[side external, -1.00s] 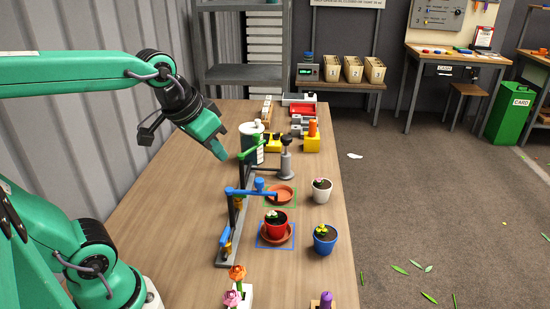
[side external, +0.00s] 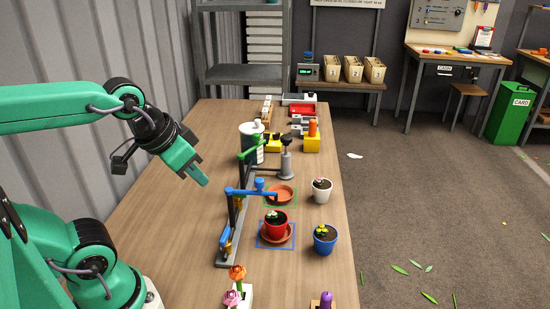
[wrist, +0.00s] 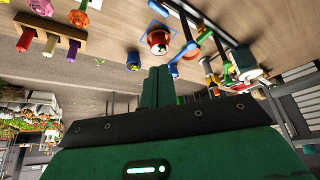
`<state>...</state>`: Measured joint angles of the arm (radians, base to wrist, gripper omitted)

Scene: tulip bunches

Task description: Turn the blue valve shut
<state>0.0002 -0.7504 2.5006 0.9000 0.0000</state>
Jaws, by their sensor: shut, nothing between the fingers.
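The blue valve (side external: 259,184) is a small blue knob on a blue pipe arm (side external: 243,192). I cannot tell how far the valve is turned.
The red pot stands on a saucer in a blue square. An empty terracotta saucer (side external: 281,194) lies in a green square. A white pot (side external: 321,191) and a blue pot (side external: 325,239) stand to the right. Flowers in a white holder (side external: 245,297) are at the front.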

